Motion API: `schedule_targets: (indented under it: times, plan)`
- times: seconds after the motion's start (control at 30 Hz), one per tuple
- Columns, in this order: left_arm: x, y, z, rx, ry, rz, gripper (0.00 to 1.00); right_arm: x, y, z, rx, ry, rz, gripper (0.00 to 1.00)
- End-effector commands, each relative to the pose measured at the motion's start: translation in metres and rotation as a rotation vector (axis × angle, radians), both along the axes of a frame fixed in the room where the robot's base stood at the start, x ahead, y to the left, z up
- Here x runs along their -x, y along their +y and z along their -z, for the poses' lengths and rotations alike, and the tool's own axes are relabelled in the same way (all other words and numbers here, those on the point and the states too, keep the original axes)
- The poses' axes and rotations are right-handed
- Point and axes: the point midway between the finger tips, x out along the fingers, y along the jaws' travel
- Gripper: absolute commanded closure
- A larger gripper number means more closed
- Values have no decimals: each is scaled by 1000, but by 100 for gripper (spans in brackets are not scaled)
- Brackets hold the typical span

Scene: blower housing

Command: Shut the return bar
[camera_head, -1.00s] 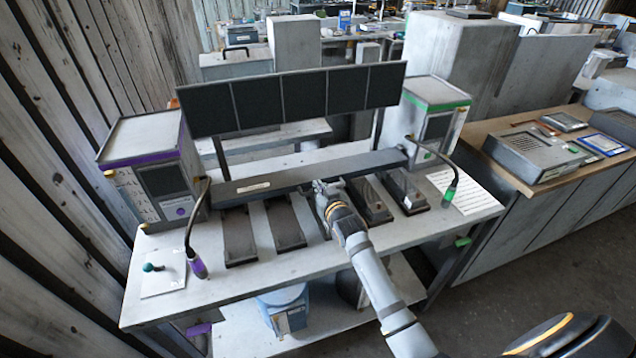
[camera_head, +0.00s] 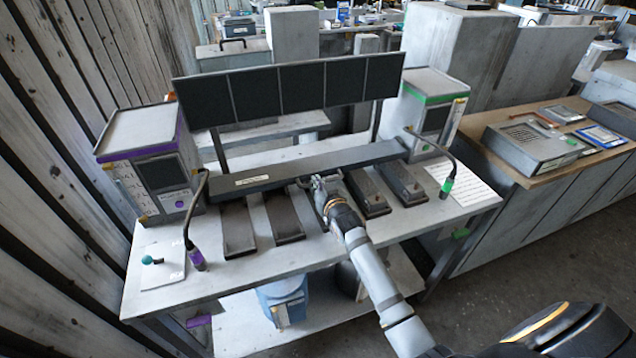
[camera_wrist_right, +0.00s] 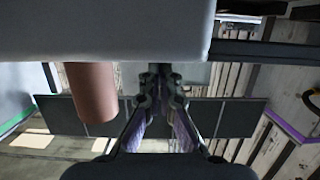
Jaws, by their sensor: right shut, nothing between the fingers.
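A long dark grey bar (camera_head: 280,173), which I take for the return bar, runs across the worktable between two boxes in the head view. It carries a pale label near its left end. My right gripper (camera_head: 318,184) is shut and empty at the bar's front edge, near its middle. I cannot tell whether it touches the bar. Its fingers also show in the wrist view (camera_wrist_right: 162,78), close to a large pale surface (camera_wrist_right: 105,30) that I cannot identify. My arm and gripper partly hide the middle dark block beneath. My left gripper is not in view.
Dark blocks (camera_head: 284,217) stand in a row before the bar. A purple-trimmed box (camera_head: 150,170) and a green-trimmed box (camera_head: 431,113) flank it, each with a cabled wand. A dark panel (camera_head: 290,90) rises behind. The worktable's front strip (camera_head: 260,279) is clear.

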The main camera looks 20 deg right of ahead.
Motion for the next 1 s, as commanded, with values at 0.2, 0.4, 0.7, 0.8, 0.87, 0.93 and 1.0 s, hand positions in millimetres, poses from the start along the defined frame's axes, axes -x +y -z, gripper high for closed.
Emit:
schedule_targets:
  times: [0.2, 0.4, 0.7, 0.8, 0.87, 0.93, 1.0]
  plan:
    - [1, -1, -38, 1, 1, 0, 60, -9, -4, -38, 1, 10, 2, 100]
    - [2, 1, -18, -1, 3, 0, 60, 36, -2, -25, 2, 5, 0, 100]
    - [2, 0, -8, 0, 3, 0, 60, 83, 1, -24, 1, -1, 0, 100]
    - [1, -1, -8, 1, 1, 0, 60, 86, 1, -25, 2, -3, 1, 100]
    - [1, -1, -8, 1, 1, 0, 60, 87, 1, -26, 2, -3, 1, 100]
    - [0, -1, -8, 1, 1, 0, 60, 87, 1, -26, 1, -4, 1, 100]
    - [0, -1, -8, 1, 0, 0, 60, 87, 1, -26, 1, -4, 0, 100]
